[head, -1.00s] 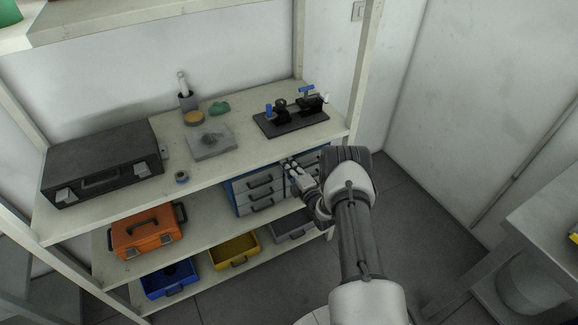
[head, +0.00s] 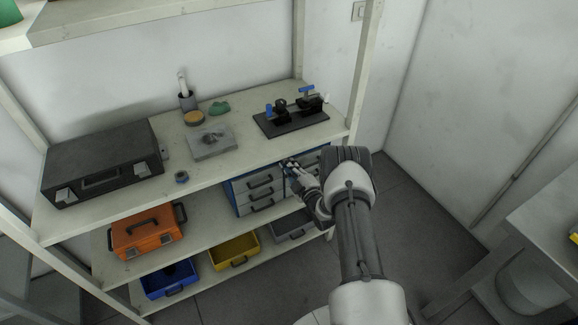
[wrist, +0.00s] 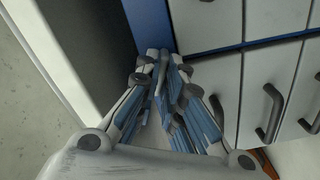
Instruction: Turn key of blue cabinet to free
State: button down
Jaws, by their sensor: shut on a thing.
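The blue cabinet (head: 229,196) has grey-white drawers with dark handles and stands on the middle shelf. Its blue frame and drawer fronts also show in the wrist view (wrist: 210,56). My gripper (head: 288,164) is at the cabinet's front, around its middle upright. In the wrist view my gripper (wrist: 160,62) has its fingertips close together against the blue frame, shut on the key. The key is mostly hidden between the fingers, so its angle cannot be told.
A black case (head: 100,165), a grey plate (head: 212,148) and a black fixture with blue handles (head: 290,122) stand on the shelf above. An orange case (head: 145,232) is left of the cabinet. Blue (head: 170,282), yellow (head: 235,252) and grey bins are below.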

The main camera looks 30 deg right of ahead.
jog(key=m, duration=1.2)
jog(key=shift+m, duration=0.3)
dwell(0.4)
jog(key=c, duration=1.7)
grip_release()
jog(key=shift+s, duration=0.1)
jog(key=s, duration=1.2)
jog(key=shift+d, duration=0.2)
